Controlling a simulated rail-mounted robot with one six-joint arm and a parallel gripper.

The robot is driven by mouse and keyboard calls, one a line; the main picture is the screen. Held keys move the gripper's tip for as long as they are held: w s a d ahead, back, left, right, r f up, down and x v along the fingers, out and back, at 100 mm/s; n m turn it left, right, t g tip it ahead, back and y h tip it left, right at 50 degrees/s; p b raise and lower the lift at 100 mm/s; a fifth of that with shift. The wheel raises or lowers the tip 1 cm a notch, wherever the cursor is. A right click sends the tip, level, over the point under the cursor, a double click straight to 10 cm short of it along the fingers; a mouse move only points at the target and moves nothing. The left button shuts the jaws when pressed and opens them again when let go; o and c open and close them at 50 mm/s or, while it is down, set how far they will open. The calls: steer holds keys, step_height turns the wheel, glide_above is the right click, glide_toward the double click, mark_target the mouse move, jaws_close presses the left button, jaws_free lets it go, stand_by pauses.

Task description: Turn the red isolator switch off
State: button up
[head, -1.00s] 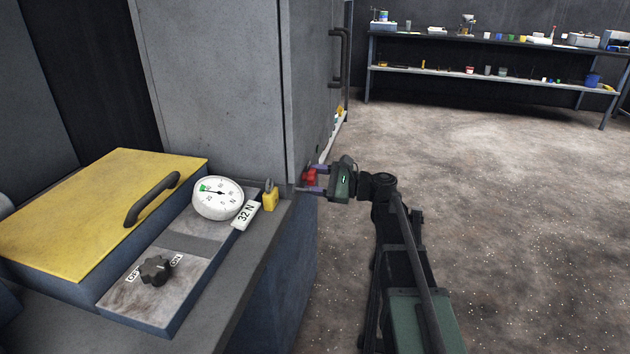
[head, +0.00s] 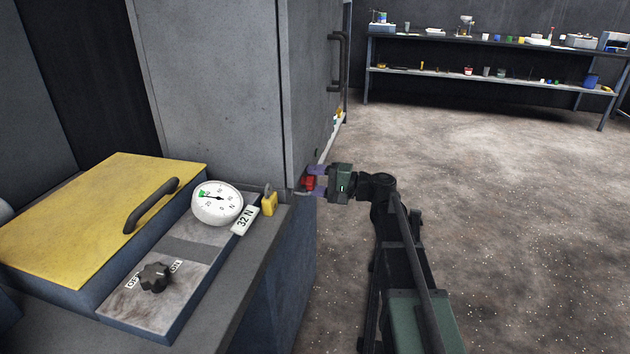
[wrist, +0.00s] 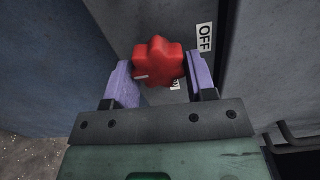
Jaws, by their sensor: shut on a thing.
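The red isolator switch (head: 308,183) is a lobed red knob on the side of the grey cabinet. In the wrist view the knob (wrist: 158,60) sits between the two purple fingers of my gripper (wrist: 160,66), which is shut on it. A white pointer mark shows on the knob's lower left. An OFF label (wrist: 205,37) is to the right of the knob. A second label below the knob is mostly hidden. In the head view my gripper (head: 314,181) reaches the knob from the right.
A grey cabinet (head: 215,80) stands behind a bench with a yellow lid (head: 90,215), a dial gauge (head: 217,204), a black OFF/ON knob (head: 155,277) and a yellow padlock (head: 269,203). Shelving (head: 490,75) is at the back right. The floor to the right is clear.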

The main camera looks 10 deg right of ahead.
steer(key=shift+r+n, duration=0.2)
steer(key=shift+n, duration=0.3)
steer(key=o, duration=0.9)
steer(key=shift+c, duration=0.2)
steer(key=shift+s+d, duration=0.1)
steer(key=v, duration=1)
steer(key=shift+d, duration=0.3)
steer(key=shift+s, duration=0.1)
